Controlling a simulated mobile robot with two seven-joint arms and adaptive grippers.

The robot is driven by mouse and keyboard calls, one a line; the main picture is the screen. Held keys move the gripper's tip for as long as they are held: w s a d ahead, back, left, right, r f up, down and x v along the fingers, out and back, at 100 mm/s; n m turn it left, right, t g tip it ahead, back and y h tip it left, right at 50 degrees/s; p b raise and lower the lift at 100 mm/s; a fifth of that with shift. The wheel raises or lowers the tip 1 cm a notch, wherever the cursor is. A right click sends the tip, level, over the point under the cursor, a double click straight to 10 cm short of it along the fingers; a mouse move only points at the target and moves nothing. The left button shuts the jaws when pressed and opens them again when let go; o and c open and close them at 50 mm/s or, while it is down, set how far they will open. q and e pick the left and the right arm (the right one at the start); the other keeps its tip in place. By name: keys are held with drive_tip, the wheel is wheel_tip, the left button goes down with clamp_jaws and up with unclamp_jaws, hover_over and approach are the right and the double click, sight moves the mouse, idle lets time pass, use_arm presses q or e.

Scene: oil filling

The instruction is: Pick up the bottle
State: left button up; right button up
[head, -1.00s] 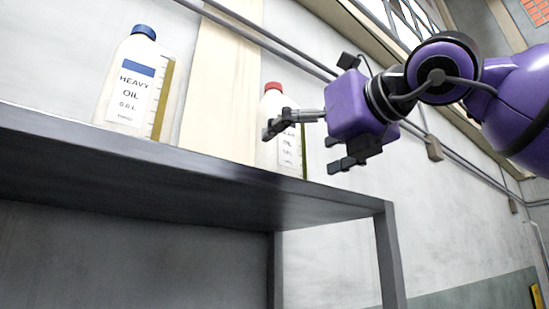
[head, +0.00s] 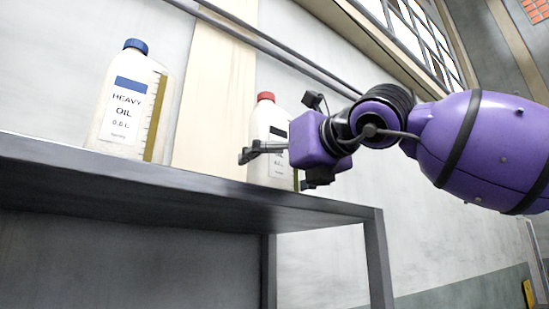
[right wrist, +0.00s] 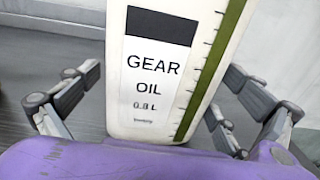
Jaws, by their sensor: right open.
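A white bottle with a red cap (head: 268,112) stands upright at the right part of a dark shelf top. Its label reads gear oil in the right wrist view (right wrist: 152,70), with a green scale strip along its right side. My right gripper (head: 278,168) is open at the bottle's lower part. In the right wrist view the bottle stands between the spread fingers, with gaps on both sides. The gripper body hides part of the bottle in the head view. A second white bottle with a blue cap (head: 130,105), labelled heavy oil, stands upright farther left. My left gripper is out of view.
The dark metal shelf (head: 190,192) carries both bottles and has a leg (head: 377,262) at its right end. A wall with a beige panel (head: 214,90) and slanting pipes is behind. The shelf top between the bottles is clear.

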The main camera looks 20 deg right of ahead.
drive_tip(key=c, duration=1.8)
drive_tip(key=shift+r, duration=0.1)
drive_tip(key=shift+c, duration=0.9)
drive_tip(key=shift+r, duration=0.15)
